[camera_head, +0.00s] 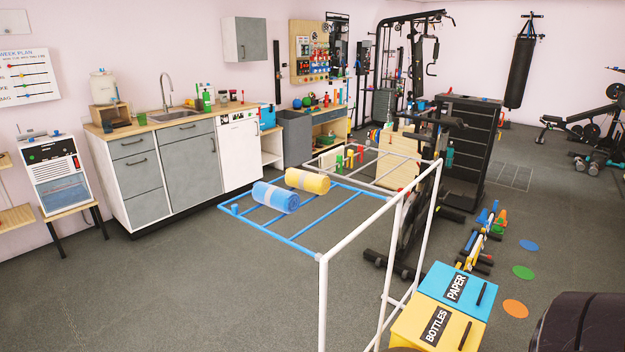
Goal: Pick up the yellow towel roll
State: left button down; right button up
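The yellow towel roll (308,181) lies on its side on a rack, with a pale band around its middle. A blue towel roll (276,197) lies just to its left and nearer to me, also with a pale band. Both rest on the blue bars of the rack (290,243), which stands out from a white tube frame. The yellow roll is in plain sight.
White tube posts (323,305) stand at the rack's near right. Yellow and blue lidded bins (455,288) stand at the lower right. A kitchen counter (175,127) runs behind the rack. The grey floor at the lower left is clear.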

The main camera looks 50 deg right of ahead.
aim_at(307, 181)
jog(key=i+j+z, duration=0.2)
jog(key=z, duration=0.2)
jog(key=i+j+z, duration=0.25)
jog(key=z, duration=0.2)
jog(key=i+j+z, duration=0.2)
jog(key=j+z, duration=0.2)
jog(key=i+j+z, duration=0.1)
jog(key=j+z, duration=0.8)
jog(key=j, duration=0.35)
